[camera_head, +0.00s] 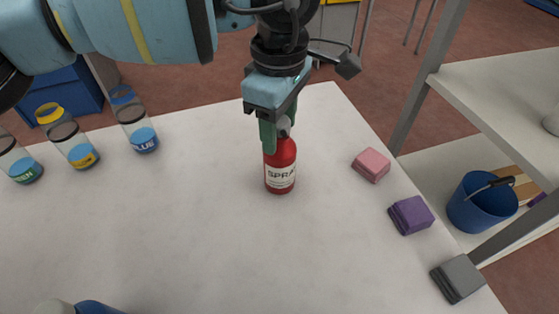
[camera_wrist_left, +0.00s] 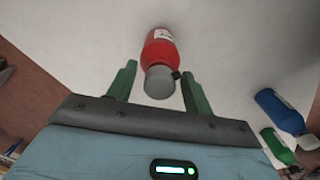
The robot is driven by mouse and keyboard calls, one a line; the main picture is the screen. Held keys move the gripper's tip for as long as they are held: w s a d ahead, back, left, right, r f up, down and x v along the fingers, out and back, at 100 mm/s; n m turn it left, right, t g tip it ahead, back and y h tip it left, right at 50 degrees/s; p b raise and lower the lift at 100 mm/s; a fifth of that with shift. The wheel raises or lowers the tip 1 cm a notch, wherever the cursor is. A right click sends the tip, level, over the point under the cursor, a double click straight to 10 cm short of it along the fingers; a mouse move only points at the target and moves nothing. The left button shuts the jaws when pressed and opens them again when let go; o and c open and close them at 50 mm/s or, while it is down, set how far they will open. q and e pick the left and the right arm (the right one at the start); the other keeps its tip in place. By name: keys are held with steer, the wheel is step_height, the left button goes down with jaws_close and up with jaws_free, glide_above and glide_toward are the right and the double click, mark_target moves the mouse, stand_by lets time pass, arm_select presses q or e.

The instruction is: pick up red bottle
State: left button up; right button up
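The red bottle (camera_head: 280,170) stands upright on the white table (camera_head: 190,220), its label reading "SPRA". My left gripper (camera_head: 276,135) is above it and at its top, covering part of the grey cap. In the left wrist view the red bottle (camera_wrist_left: 160,52) with its grey cap lies between and just beyond the two green fingers of my left gripper (camera_wrist_left: 158,88). The fingers are apart, with a gap on each side of the cap. My right gripper is not in view.
Several labelled jars (camera_head: 75,145) stand at the table's left. Pink (camera_head: 371,165), purple (camera_head: 411,215) and grey (camera_head: 458,278) blocks lie along the right edge. A blue bottle (camera_wrist_left: 279,111) and a green bottle (camera_wrist_left: 277,146) show in the wrist view. Table around the red bottle is clear.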

arm_select(q)
jaws_close()
steer(key=shift+r, duration=0.25)
